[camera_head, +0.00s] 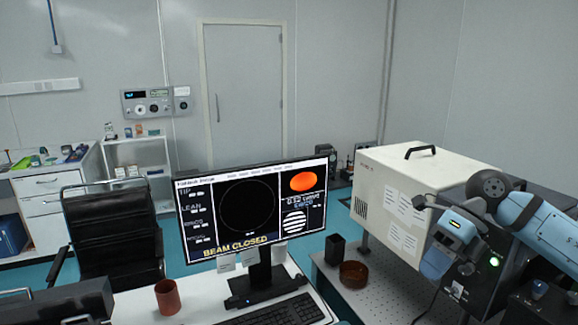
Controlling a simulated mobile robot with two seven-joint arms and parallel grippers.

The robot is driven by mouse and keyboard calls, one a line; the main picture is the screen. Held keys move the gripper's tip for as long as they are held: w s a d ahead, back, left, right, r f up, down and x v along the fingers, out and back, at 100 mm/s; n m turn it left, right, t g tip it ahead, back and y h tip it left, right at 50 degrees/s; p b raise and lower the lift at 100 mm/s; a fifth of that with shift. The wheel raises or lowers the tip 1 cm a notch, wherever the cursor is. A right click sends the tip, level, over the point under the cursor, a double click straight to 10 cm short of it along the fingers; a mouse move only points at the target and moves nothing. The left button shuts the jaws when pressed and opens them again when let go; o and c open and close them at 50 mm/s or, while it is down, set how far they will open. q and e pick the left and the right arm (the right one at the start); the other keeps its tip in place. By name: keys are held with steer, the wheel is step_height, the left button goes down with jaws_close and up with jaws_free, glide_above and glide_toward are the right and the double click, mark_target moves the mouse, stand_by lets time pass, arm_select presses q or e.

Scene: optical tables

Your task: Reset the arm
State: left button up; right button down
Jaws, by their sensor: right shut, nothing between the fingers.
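My right arm comes in from the right edge, bent, in pale blue and dark grey links. Its gripper (420,202) is raised in front of the white box-shaped instrument, with its small dark fingers pointing to the left. The fingers are shut with nothing between them. From this view I cannot tell how far the gripper is from the box. My left gripper is not in view.
A white instrument box (388,192) stands on the perforated optical table (345,293), with a black cup (335,251) and brown dish (354,274) nearby. A monitor (252,214) reads "BEAM CLOSED". A reddish cup (167,297) and keyboard (272,311) are on the desk.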

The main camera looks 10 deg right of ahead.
steer(key=s+a+f+m+t+y+p, duration=0.1)
steer(key=a+f+m+t+y, duration=0.35)
steer(key=a+m+y, duration=0.25)
steer(key=a+f+m+t+y+p, duration=0.1)
steer(key=a+f+m+t+y, duration=0.2)
steer(key=a+m+t+y, duration=0.4)
steer(key=s+d+f+m+t+h, duration=0.1)
steer(key=s+f+m+t+h, duration=0.15)
steer(key=f+m+h, duration=0.6)
steer(key=s+d+f+m+t+h, duration=0.15)
steer(key=f+m+t+h, duration=0.25)
steer(key=f+m+h, duration=0.5)
steer(key=s+f+m+g+h+p, duration=0.1)
steer(key=s+f+m+g, duration=0.4)
steer(key=s+f, duration=0.7)
steer(key=shift+s+a+m, duration=0.4)
steer(key=shift+s+m, duration=0.1)
steer(key=shift+m, duration=0.35)
steer(key=shift+d, duration=0.1)
